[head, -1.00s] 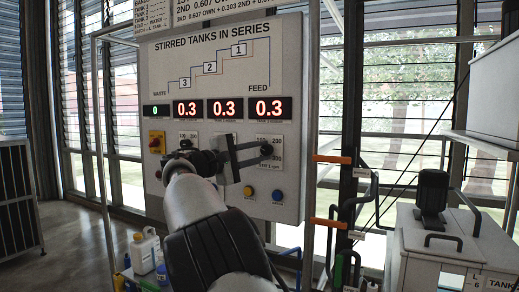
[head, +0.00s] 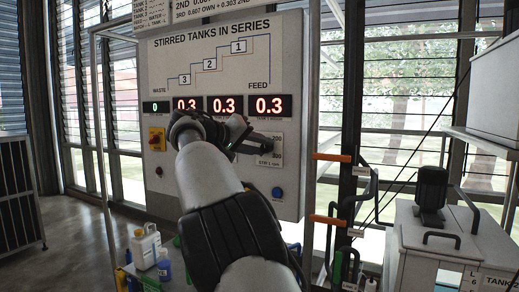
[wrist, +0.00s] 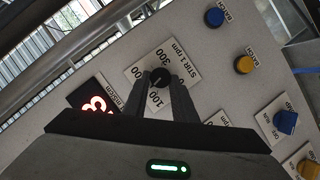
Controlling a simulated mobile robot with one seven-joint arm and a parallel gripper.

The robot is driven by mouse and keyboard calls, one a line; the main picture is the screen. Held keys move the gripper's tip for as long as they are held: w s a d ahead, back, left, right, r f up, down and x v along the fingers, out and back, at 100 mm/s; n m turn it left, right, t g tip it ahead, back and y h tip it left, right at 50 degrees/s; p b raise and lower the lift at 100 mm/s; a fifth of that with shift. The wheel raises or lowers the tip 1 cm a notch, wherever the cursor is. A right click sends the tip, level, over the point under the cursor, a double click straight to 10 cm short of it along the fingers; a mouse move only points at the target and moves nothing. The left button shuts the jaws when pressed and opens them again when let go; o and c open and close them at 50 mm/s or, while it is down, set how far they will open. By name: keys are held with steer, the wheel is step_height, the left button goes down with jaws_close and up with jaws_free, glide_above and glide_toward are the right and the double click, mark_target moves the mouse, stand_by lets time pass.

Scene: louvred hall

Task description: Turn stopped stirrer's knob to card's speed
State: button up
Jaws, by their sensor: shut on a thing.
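My gripper (wrist: 160,85) is shut on a small black knob (wrist: 160,77) on a white dial plate labelled "STIR 1 rpm" (wrist: 180,65), with 100 and 300 legible in the wrist view. The fingers lie on either side of the knob, and its pointer is not readable. In the head view my gripper (head: 268,141) reaches the panel's right side, and its fingers hide the knob. The dial plate's lower part (head: 268,160) shows below them. A printed card (head: 215,8) above the panel is cut off by the frame; no stirrer speed is readable there.
The panel (head: 215,65) titled "STIRRED TANKS IN SERIES" has a green 0 display (head: 156,107) and three red 0.3 displays (head: 269,106). Blue (wrist: 214,17) and yellow (wrist: 243,64) buttons and a blue run switch (wrist: 285,121) sit nearby. Orange-handled pipes (head: 332,158) stand to the right.

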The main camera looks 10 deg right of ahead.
steer(key=m+y+b, duration=0.2)
steer(key=m+t+b, duration=0.1)
steer(key=m, duration=0.1)
steer(key=shift+s+d+f+y, duration=0.1)
steer(key=shift+s+d+y, duration=0.15)
steer(key=shift+y, duration=0.15)
steer(key=m+y+b, duration=0.1)
steer(key=b, duration=0.1)
steer(key=m+t+b, duration=0.1)
steer(key=m+b, duration=0.1)
steer(key=shift+d+y, duration=0.25)
steer(key=shift+y, duration=0.15)
steer(key=m+b, duration=0.1)
steer(key=b, duration=0.1)
steer(key=m+t+y+b, duration=0.1)
steer(key=b, duration=0.1)
steer(key=m+t+b, duration=0.1)
steer(key=m+b, duration=0.1)
steer(key=shift+s+d+f+y, duration=0.2)
steer(key=shift+s+d+y, duration=0.05)
steer(key=shift+y, duration=0.15)
steer(key=m+t+y+b, duration=0.1)
steer(key=m+b, duration=0.1)
steer(key=b, duration=0.1)
steer(key=shift+m+b, duration=0.3)
steer(key=shift+b, duration=0.05)
steer(key=shift+r+t, duration=0.1)
steer(key=shift+t, duration=0.2)
